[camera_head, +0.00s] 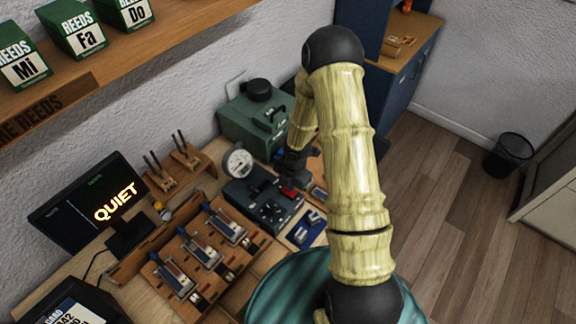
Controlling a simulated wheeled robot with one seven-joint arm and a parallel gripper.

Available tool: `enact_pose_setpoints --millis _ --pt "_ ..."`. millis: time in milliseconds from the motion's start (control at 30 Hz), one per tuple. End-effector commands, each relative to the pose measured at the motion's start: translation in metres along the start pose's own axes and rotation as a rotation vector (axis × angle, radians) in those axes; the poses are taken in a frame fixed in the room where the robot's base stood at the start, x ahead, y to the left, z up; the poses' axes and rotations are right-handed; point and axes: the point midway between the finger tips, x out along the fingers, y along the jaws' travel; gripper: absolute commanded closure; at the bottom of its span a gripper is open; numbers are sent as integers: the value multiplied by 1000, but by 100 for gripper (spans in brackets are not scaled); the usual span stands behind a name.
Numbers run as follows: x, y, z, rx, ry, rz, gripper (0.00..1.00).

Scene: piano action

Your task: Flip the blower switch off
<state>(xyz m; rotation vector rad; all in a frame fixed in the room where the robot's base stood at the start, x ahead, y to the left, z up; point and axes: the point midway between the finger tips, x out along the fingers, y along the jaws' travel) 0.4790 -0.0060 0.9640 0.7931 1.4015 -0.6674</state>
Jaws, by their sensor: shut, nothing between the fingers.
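A dark grey control box (250,190) with knobs on top stands on the workbench. A small red part (289,191), which looks like a switch, is at its right side. My gripper (289,178) is shut and empty, pointing down right beside the red part. I cannot tell whether its fingertips touch it, nor which way the switch is set. A green machine box (250,122) with a black cap stands behind, by the wall. A round gauge (238,162) stands at the control box's back left. A monitor (90,205) at the left reads "QUIET".
Wooden reed holders (172,275) fill the bench front left of the control box. A blue tray (306,228) lies in front of it. A shelf (130,55) with green reed boxes overhangs the back left. My arm hides the bench's right part.

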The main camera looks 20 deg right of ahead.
Motion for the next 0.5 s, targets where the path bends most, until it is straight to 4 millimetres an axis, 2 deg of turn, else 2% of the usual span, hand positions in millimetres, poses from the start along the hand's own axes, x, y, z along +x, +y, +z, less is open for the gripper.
enact_pose_setpoints --millis 33,367,500 --pt "-8 2 0 -1 0 0 100" --pt "-41 9 -1 -1 0 2 100" --pt "-61 14 -1 -1 -2 3 100"
